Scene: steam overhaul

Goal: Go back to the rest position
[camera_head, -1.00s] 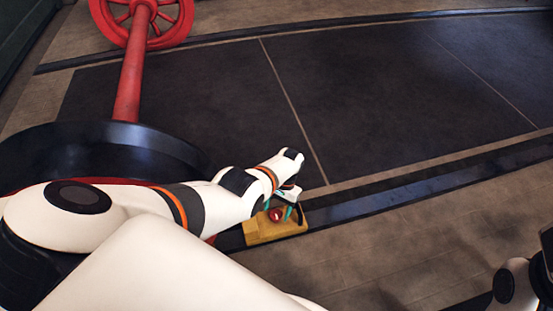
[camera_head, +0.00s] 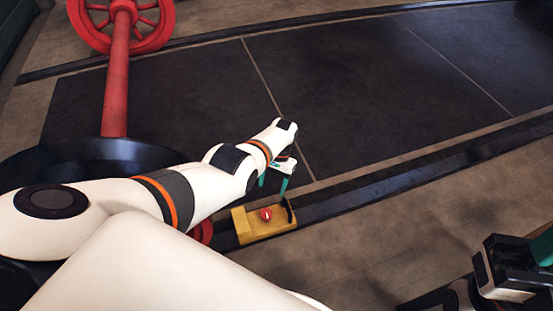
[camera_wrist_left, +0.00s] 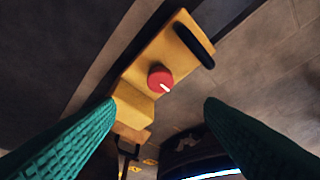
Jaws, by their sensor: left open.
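My left gripper (camera_head: 276,178) is open, just above and behind a yellow block (camera_head: 247,231) in the head view. The block carries a red knob (camera_head: 266,214) and a black bar (camera_head: 290,211) at its right end, and sits on the dark rail. In the left wrist view, the teal fingers of the left gripper (camera_wrist_left: 161,104) are spread and empty, with the yellow block (camera_wrist_left: 138,101), red knob (camera_wrist_left: 160,78) and black bar (camera_wrist_left: 194,45) beyond them. Part of my right gripper (camera_head: 520,262) shows at the lower right edge; its jaws are unclear.
A red wheel (camera_head: 160,33) and red axle (camera_head: 117,90) stand at the left, with a large dark wheel (camera_head: 95,150) partly behind my left arm. Dark floor plates (camera_head: 370,100) lie clear between two rails. Paved floor (camera_head: 400,235) in front is open.

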